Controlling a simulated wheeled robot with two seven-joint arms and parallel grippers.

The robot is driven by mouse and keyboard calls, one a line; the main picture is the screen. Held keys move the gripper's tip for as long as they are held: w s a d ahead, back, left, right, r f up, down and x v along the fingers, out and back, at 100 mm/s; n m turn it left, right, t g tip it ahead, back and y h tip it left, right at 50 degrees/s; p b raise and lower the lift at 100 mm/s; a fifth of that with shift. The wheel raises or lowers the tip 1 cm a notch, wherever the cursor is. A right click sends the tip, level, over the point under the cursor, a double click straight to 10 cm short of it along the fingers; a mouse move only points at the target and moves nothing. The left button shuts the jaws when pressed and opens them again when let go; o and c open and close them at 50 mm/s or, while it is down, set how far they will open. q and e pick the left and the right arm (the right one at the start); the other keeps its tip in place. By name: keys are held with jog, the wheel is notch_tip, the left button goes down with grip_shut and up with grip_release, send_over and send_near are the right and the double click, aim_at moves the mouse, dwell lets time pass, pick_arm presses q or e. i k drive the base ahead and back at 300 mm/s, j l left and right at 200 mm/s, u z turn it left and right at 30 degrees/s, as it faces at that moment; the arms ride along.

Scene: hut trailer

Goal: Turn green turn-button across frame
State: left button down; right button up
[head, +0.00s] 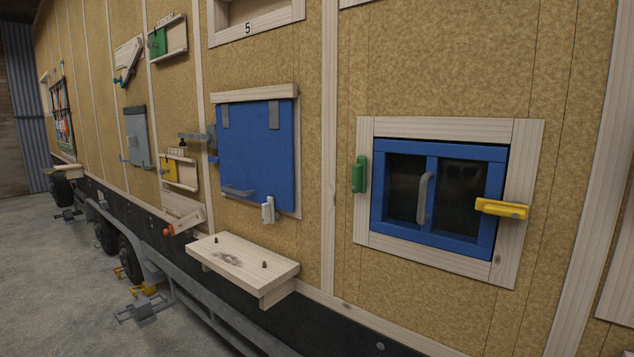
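The green turn-button (358,173) sits on the left side of the pale wooden frame (430,129) at the right. It stands upright, lying along the frame and beside the blue window sash (376,220), not over it. The yellow turn-button (501,208) on the right side of the frame lies level, with its left end over the sash edge. The sash has dark panes and a grey handle (424,198) in the middle, and it looks shut. Neither of my grippers shows in the head view.
A blue door panel (256,160) with a white catch (268,210) hangs left of the window. A wooden shelf (243,258) with two dark pegs juts out below it. The wall around the green turn-button is clear. Small hatches line the wall farther left.

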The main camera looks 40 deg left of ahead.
aim_at(359, 169)
jog(key=u, duration=0.95)
